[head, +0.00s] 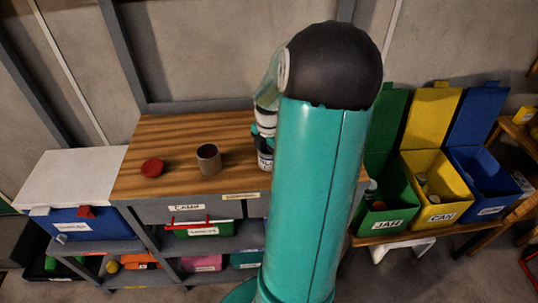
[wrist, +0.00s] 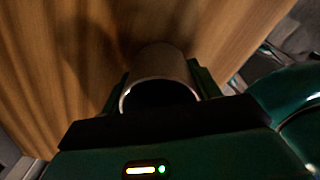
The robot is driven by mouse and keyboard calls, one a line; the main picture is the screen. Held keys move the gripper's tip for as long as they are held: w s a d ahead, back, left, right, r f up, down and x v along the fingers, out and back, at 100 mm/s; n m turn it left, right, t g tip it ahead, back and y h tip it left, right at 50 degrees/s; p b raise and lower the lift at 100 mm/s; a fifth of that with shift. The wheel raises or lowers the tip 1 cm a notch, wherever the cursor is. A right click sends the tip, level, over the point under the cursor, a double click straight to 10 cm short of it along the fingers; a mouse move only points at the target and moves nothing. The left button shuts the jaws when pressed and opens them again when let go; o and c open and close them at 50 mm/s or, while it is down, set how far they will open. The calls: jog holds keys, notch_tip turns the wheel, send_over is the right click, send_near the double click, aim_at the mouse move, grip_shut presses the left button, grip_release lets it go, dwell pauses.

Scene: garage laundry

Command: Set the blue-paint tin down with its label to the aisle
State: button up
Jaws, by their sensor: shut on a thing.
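The tin (wrist: 160,65) is between the two fingers of my gripper (wrist: 160,92) in the wrist view. Its round rim and dark inside face the camera, and the wooden bench top lies beyond it. In the head view my gripper (head: 264,143) is at the right of the bench top, mostly hidden behind my teal arm. Below it the tin (head: 265,160) shows only in part, with a pale label patch toward the head camera. The lettering is too small to read. I cannot tell whether the tin touches the wood.
The wooden bench top (head: 180,132) carries a brown open cup (head: 209,160) and a red round lid (head: 152,167). A white-topped blue cooler (head: 75,185) stands left. Green (head: 388,210), yellow (head: 437,190) and blue (head: 487,180) bins stand right. The bench's back left is clear.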

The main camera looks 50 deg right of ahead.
jog(key=o, duration=1.1)
jog(key=shift+o, duration=0.2)
notch_tip(320, 180, up, 12)
jog(key=w+a+r+m+t+h, duration=0.1)
jog(key=w+a+r+m, duration=0.15)
jog(key=a, duration=0.75)
jog(key=w+a+r+m+t+h, duration=0.1)
jog(key=a+r+m, duration=0.3)
jog(key=a, duration=0.5)
jog(key=s+a+m+t+y, duration=0.1)
jog(key=s+a+m, duration=0.2)
jog(key=a, duration=0.5)
jog(key=s+a+m+t+y, duration=0.1)
jog(key=s+a+m+t, duration=0.1)
jog(key=a+m, duration=0.4)
jog(key=s+a, duration=0.1)
jog(key=a, duration=0.2)
jog(key=shift+s+r+t, duration=0.2)
jog(key=shift+r+t, duration=0.1)
jog(key=shift+r, duration=0.05)
